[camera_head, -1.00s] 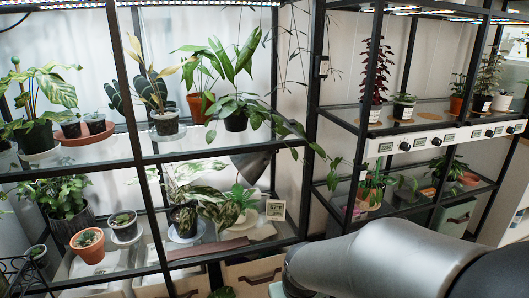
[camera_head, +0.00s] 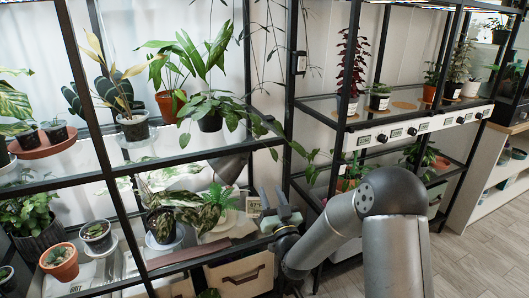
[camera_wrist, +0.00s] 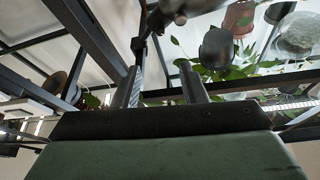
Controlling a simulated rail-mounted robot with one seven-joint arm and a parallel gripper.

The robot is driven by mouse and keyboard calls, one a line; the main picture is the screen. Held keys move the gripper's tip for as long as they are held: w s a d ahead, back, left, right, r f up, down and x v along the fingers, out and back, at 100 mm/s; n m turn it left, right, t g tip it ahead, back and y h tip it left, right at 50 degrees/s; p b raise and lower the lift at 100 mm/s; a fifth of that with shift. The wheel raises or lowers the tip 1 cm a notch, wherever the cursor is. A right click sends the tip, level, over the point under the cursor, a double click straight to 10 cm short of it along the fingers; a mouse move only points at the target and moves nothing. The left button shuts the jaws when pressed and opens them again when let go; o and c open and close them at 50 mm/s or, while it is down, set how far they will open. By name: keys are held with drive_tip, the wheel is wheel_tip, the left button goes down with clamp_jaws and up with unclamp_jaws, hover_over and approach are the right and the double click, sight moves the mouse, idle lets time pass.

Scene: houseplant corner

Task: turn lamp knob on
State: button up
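A white control strip (camera_head: 435,122) on the front edge of the right shelf carries several black knobs, such as one knob (camera_head: 382,138), beside small displays. I cannot tell which knob belongs to a lamp or how it is set. A grey lamp shade (camera_head: 228,166) hangs in the left rack behind the plants. My gripper (camera_head: 275,198) is in front of the left rack near the middle post, below and left of the strip. In the wrist view, the two fingers (camera_wrist: 159,88) stand apart with nothing between them. No knob is clear there.
Potted plants fill the left rack, including a trailing plant (camera_head: 210,112). A small white display (camera_head: 253,205) and a drawer (camera_head: 240,272) are near my gripper. The floor (camera_head: 480,250) at the right is clear.

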drive_tip(key=x, duration=1.6)
drive_tip(key=shift+w+a+b, duration=0.15)
drive_tip(key=shift+w+b, duration=0.05)
drive_tip(key=shift+b, duration=0.1)
drive_tip(key=shift+c, duration=0.4)
clamp_jaws()
